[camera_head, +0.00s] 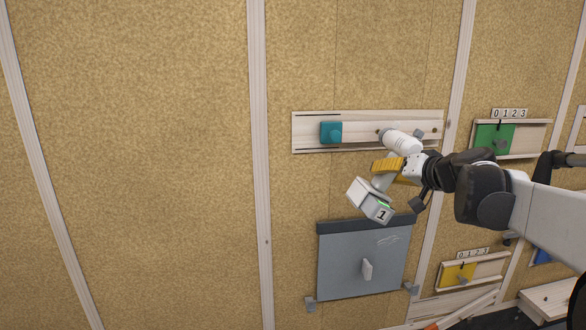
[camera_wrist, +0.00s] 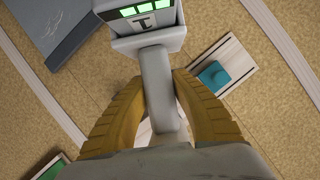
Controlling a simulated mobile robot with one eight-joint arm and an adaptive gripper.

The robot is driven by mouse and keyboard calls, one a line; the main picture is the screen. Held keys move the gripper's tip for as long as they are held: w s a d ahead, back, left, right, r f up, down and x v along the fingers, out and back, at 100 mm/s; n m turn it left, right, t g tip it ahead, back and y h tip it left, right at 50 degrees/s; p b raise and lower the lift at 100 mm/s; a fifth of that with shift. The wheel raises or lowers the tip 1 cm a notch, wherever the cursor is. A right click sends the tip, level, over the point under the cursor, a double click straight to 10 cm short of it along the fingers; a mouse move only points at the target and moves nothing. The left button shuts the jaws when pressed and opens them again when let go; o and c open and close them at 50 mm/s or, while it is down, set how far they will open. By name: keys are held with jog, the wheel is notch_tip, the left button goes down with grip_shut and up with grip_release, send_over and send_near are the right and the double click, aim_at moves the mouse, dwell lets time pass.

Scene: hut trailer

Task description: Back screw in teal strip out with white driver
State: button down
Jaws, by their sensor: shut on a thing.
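The white driver (camera_head: 370,199) has a boxy base marked "1" with green lights and a rounded white head (camera_head: 402,141). My gripper (camera_head: 389,166) is shut on its handle with yellow fingers. In the wrist view the fingers (camera_wrist: 162,82) flank the driver's grey-white handle (camera_wrist: 157,75). The driver's head lies in front of the right part of a pale wooden strip (camera_head: 361,118) that carries a teal block (camera_head: 331,132). A dark tip shows at the head's left end, close to the strip; I cannot tell whether it touches. No screw is clearly visible. The teal block also shows in the wrist view (camera_wrist: 214,76).
A grey panel (camera_head: 360,262) with a light handle is below the strip. A green slider panel (camera_head: 494,137) is at right and a yellow one (camera_head: 458,274) at lower right. Vertical battens (camera_head: 259,150) cross the wall. The wall to the left is bare.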

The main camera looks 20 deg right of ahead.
jog(key=shift+w, duration=0.15)
jog(key=shift+w+d, duration=0.15)
jog(key=shift+w, duration=0.35)
dwell(0.4)
jog(key=shift+s+r, duration=0.1)
jog(key=shift+s, duration=0.45)
dwell(2.4)
jog(key=shift+s+a, duration=0.2)
jog(key=shift+s, duration=0.55)
jog(key=shift+s+a, duration=0.15)
jog(key=shift+s, duration=0.6)
jog(key=s+d, duration=0.5)
jog(key=shift+d, duration=0.35)
